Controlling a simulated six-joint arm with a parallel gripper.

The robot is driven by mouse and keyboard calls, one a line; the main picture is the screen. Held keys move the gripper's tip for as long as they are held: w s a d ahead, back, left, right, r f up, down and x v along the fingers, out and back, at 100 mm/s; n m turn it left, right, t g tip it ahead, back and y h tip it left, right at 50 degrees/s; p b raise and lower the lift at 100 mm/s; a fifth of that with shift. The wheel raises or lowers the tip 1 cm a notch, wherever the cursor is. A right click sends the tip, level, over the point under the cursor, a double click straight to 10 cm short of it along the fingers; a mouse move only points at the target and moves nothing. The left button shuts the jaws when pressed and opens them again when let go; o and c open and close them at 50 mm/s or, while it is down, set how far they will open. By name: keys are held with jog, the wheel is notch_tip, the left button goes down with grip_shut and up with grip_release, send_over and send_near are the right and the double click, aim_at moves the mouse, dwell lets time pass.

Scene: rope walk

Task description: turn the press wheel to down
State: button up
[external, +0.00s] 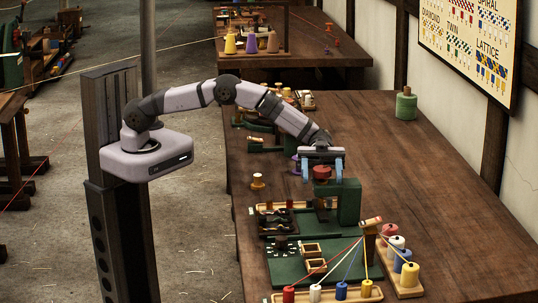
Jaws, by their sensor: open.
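A green press (349,201) stands on the wooden table, near the middle of the view. A dark red round piece, which looks like the press wheel (321,173), sits on top of it at the left. My gripper (322,173) points down over this wheel. Its two light blue fingers are spread, one on the left and one on the right of the wheel. I cannot tell whether either finger touches it. The wheel's markings and the far side of the press are hidden or too small to read.
Coloured strings run to several small spools at the front. A wooden rack (407,284) holds larger spools.

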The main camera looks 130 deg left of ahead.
aim_at(322, 166)
jog(key=shift+b+v, duration=0.75)
jog(key=shift+v, duration=2.7)
jog(key=shift+r, duration=0.1)
